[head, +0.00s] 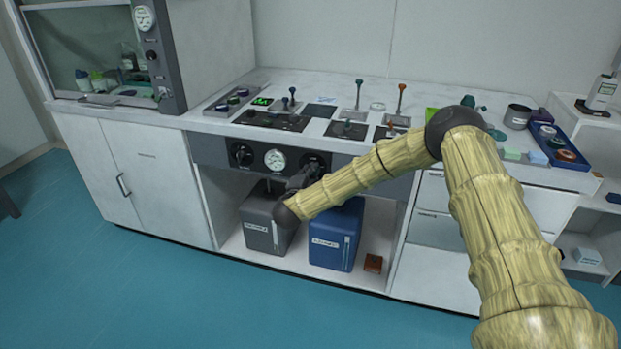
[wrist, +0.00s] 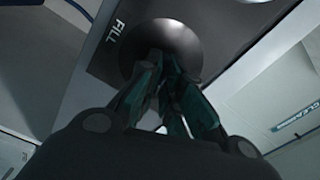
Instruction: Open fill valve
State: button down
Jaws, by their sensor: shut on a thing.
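The fill valve is a round dark knob (wrist: 165,38) beside a white FILL label (wrist: 117,32) in the wrist view. In the head view, the right-hand knob (head: 316,160) on the dark front panel (head: 213,151) is partly covered by my gripper (head: 306,174). In the wrist view my gripper (wrist: 165,68) has its dark green fingers close together on the knob, and is shut on it. The fingers hide the knob's lower part. I cannot tell how far the knob is turned.
A pressure gauge (head: 275,160) and another knob (head: 242,153) sit left on the panel. Below stand a grey container (head: 262,226), a blue container (head: 330,252) and a small orange-brown box (head: 373,263). Levers stand on the worktop above. The floor (head: 130,290) in front is clear.

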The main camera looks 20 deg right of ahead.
jog(key=shift+f+m+b, duration=0.2)
jog(key=shift+m+b, duration=1.35)
jog(key=shift+m, duration=0.55)
jog(key=c, duration=1.6)
grip_release()
jog(key=shift+r, duration=0.1)
jog(key=shift+s, duration=0.1)
jog(key=v, duration=1.2)
